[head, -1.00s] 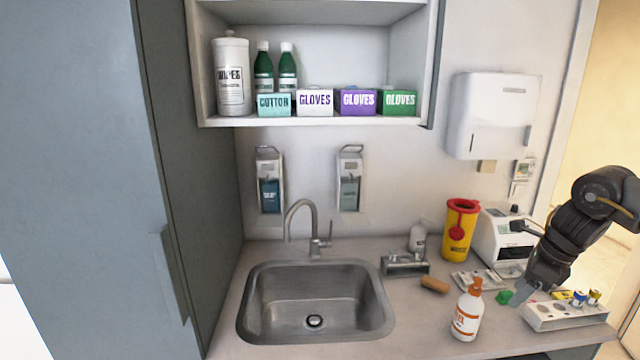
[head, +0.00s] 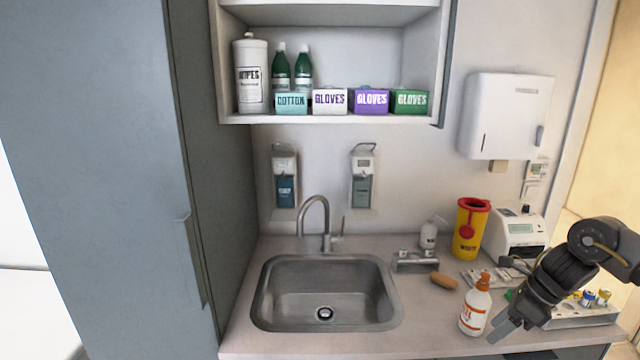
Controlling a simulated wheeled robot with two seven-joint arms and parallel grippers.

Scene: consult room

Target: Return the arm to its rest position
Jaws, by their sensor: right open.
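My right gripper (head: 505,330) comes in from the right edge on its black arm. It is open, with nothing seen between its fingers. It hangs low at the right front of the counter, just right of the white spray bottle with the orange top (head: 475,308). Whether it touches the bottle cannot be told. My arm hides part of the white rack (head: 585,318) behind it. My left gripper is not in view.
The steel sink (head: 262,300) fills the counter's middle. A brown oblong item (head: 445,280), a yellow waste bin (head: 469,230) and a white device (head: 514,235) stand behind the bottle. A grey cabinet (head: 100,160) closes the left side. An open shelf (head: 330,119) hangs above.

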